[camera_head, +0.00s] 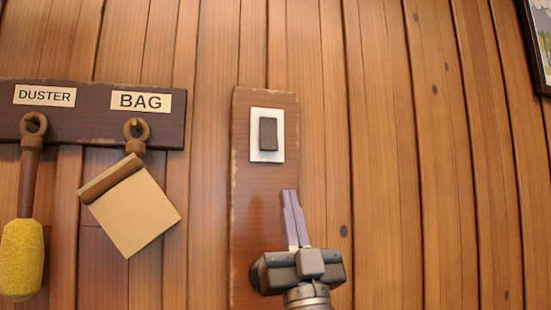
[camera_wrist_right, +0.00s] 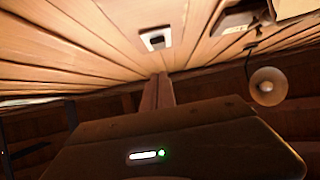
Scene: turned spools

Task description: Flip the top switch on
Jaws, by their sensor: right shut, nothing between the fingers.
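A dark rocker switch (camera_head: 268,134) sits on a white plate (camera_head: 255,146) on a brown wooden board (camera_head: 259,195) fixed to the plank wall. Only this one switch shows. It also shows in the right wrist view as a dark switch (camera_wrist_right: 157,41) on its white plate, ahead of the fingers. My right gripper (camera_head: 291,195) is below the plate in the head view, fingers pointing up, shut and empty. Its shut fingers (camera_wrist_right: 158,80) also show in the wrist view, apart from the plate. My left gripper is not in view.
A dark rack (camera_head: 80,118) at left carries labels DUSTER (camera_head: 45,95) and BAG (camera_head: 141,101). A yellow duster (camera_head: 22,258) and a tan bag (camera_head: 135,212) hang from it. A framed picture (camera_head: 543,40) hangs at upper right.

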